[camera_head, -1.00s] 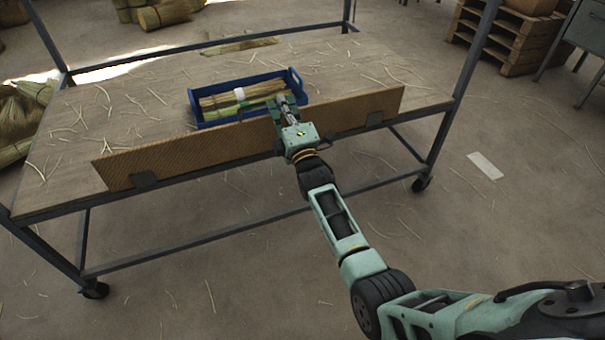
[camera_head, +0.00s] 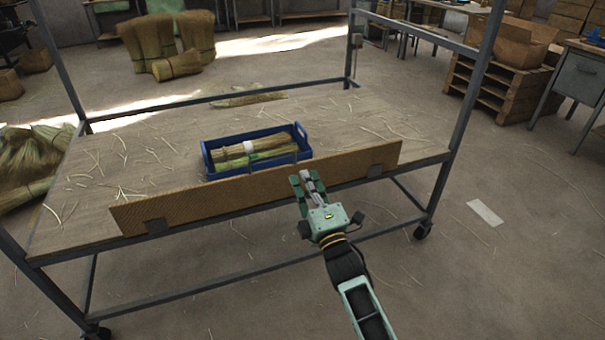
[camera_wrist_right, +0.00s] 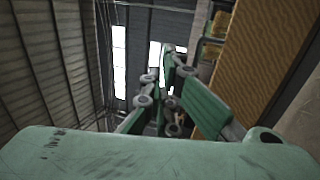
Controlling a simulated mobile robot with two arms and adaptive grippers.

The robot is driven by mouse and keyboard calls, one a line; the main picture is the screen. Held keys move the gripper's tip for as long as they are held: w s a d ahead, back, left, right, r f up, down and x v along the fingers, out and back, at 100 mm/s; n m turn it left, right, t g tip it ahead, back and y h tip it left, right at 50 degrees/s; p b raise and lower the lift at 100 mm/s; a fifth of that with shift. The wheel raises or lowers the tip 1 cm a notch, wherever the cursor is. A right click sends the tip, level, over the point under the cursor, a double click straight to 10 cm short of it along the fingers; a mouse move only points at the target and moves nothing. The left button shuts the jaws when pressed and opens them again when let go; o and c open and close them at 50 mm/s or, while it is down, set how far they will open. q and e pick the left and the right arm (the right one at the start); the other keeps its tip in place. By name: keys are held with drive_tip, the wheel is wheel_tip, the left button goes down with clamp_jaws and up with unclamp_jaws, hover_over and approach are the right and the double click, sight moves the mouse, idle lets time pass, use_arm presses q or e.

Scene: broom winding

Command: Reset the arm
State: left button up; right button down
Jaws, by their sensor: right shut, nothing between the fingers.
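My right gripper (camera_head: 308,183) is in front of the table's near side, close to the brown front board (camera_head: 250,190). Its green fingers show large in the right wrist view (camera_wrist_right: 175,95), shut with nothing held. The right arm comes in from the bottom of the head view. My left gripper is not in view. A blue tray (camera_head: 257,171) stands on the table behind the board and holds tied straw bundles (camera_head: 262,147) with a white band. In the right wrist view the board (camera_wrist_right: 260,50) rises on the right.
The table (camera_head: 110,180) has a metal frame with uprights and wheels, and loose straw lies on its top. Straw bundles (camera_head: 160,45) stand on the floor behind. Pallets with a cardboard box (camera_head: 520,42) stand at back right. Floor right of the table is mostly clear.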

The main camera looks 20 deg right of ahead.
drive_tip(key=shift+s, duration=0.2)
